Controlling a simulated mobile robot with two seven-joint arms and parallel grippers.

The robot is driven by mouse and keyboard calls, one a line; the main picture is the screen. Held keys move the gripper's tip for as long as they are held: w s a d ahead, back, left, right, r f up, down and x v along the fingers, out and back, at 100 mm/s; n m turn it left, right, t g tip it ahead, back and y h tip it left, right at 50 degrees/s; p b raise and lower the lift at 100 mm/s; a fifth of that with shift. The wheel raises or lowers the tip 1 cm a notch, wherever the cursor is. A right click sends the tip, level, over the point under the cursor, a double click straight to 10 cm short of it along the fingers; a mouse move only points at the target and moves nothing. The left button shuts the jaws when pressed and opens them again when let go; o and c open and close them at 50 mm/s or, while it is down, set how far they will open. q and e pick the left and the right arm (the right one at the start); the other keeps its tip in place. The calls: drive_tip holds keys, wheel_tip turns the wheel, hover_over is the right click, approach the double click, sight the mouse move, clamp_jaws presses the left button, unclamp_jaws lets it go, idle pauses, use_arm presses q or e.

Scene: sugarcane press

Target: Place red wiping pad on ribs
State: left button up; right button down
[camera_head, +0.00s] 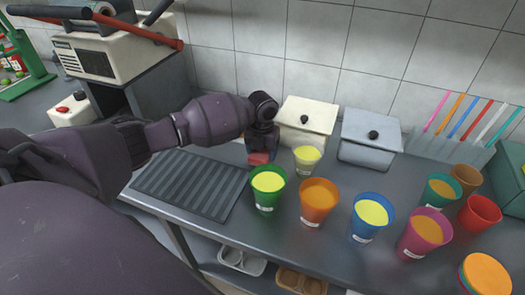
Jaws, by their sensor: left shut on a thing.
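My left gripper (262,146) points down near the back right corner of the dark ribbed mat. It is shut on the red wiping pad (259,158), of which only a small red part shows below the fingers. I cannot tell whether the pad touches the surface beneath it. The ribs (190,183) form a dark grey ribbed panel lying flat on the counter, left of the cups, with nothing on its visible part. My right gripper is out of view.
A green cup (267,195) stands close to the panel's right edge, and a pale yellow cup (306,162) stands just right of my left gripper. Cream (310,114) and grey (370,128) lidded boxes stand behind. More filled cups crowd the right. The press (120,50) stands at back left.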

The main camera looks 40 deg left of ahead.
use_arm(q)
drive_tip(key=shift+r, duration=0.1)
drive_tip(key=o, duration=0.9)
drive_tip(key=shift+f, duration=0.2)
drive_tip(key=shift+r, duration=0.1)
wheel_tip(320, 180, up, 12)
drive_tip(key=p, duration=0.1)
